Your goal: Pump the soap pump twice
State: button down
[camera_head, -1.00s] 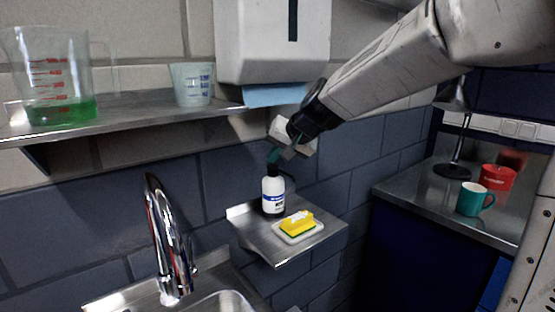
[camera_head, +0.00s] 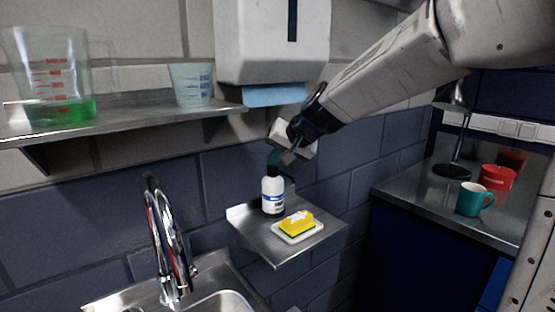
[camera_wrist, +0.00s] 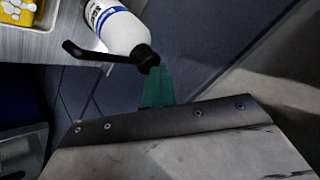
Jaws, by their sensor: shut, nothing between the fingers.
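The soap pump bottle (camera_head: 273,192) is white with a blue-banded label and a dark pump top. It stands upright on the small metal shelf (camera_head: 262,238) right of the sink. In the wrist view the bottle (camera_wrist: 122,32) shows with its black nozzle (camera_wrist: 88,53) pointing left. My gripper (camera_head: 274,157) is shut and empty, with its teal fingertips at the pump head in the head view. In the wrist view the teal fingertips (camera_wrist: 157,86) are at the top of the pump. I cannot tell whether they touch it.
A yellow sponge (camera_head: 297,222) lies in a white dish beside the bottle. A paper towel dispenser (camera_head: 272,45) hangs above. The faucet (camera_head: 165,240) is left. A shelf holds a jug (camera_head: 50,75) and a measuring cup (camera_head: 191,84). Mugs stand on the right counter (camera_head: 420,195).

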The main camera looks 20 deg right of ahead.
aim_at(276, 167)
jog(key=shift+s+a+f, duration=0.1)
jog(key=shift+s+f, duration=0.1)
dwell(0.3)
jog(key=shift+w+r, duration=0.1)
jog(key=shift+r, duration=3.1)
